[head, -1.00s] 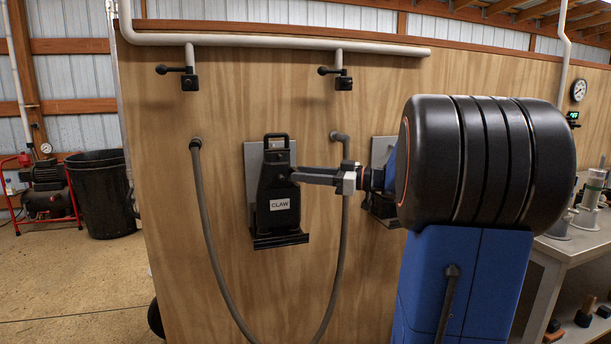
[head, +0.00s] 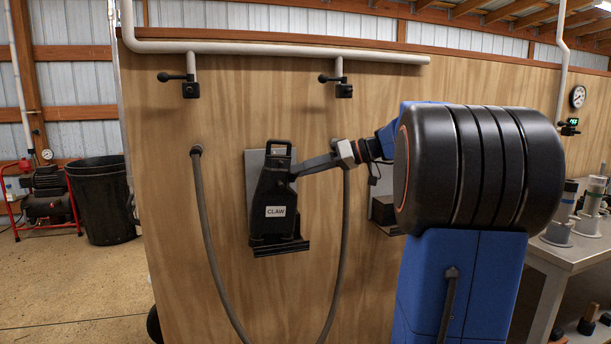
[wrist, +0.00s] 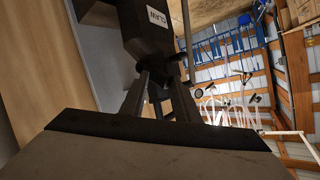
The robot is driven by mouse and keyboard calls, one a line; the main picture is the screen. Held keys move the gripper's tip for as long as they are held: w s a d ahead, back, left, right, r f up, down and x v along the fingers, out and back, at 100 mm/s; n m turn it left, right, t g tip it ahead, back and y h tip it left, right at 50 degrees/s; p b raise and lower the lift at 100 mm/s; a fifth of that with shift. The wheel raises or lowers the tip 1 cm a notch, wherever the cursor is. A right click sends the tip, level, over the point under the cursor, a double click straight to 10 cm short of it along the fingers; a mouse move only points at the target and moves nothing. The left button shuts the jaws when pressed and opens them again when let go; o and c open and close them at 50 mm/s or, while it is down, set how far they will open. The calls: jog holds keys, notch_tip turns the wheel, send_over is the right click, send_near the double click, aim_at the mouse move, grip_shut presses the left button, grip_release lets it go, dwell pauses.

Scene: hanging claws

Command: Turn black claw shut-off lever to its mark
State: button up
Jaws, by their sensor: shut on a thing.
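The black claw (head: 272,200) with its white CLAW label hangs in front of a grey plate on the plywood wall, near the middle of the head view. It tilts slightly. Its dark body also shows at the top of the wrist view (wrist: 145,25). My gripper (head: 298,170) is at the claw's upper right side, with its fingers slanting down to the left. In the wrist view my gripper (wrist: 163,88) is shut on a small dark part beside the claw body, apparently the shut-off lever (wrist: 166,70). The lever is mostly hidden by the fingers. I cannot make out its mark.
A grey hose (head: 204,240) loops below and beside the claw. Two black valves (head: 190,90) hang from the white pipe (head: 280,44) above. A second grey plate and dark holder (head: 383,210) are partly behind my arm. A workbench (head: 560,252) stands right.

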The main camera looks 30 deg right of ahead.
jog(key=shift+w+d+r+m+g, duration=0.1)
jog(key=shift+w+r+m+g, duration=0.3)
jog(key=shift+m+g, duration=0.3)
jog(key=shift+w+d+r+m+g, duration=0.1)
jog(key=shift+w+r+m+g, duration=0.15)
jog(key=shift+w+m+g, duration=0.3)
grip_shut()
jog(key=shift+s+r+g, duration=0.1)
jog(key=shift+g, duration=0.15)
jog(key=o, duration=1.1)
grip_release()
jog(key=shift+o, duration=0.2)
jog(key=v, duration=1.7)
jog(key=shift+s, duration=0.15)
jog(key=shift+d, duration=0.15)
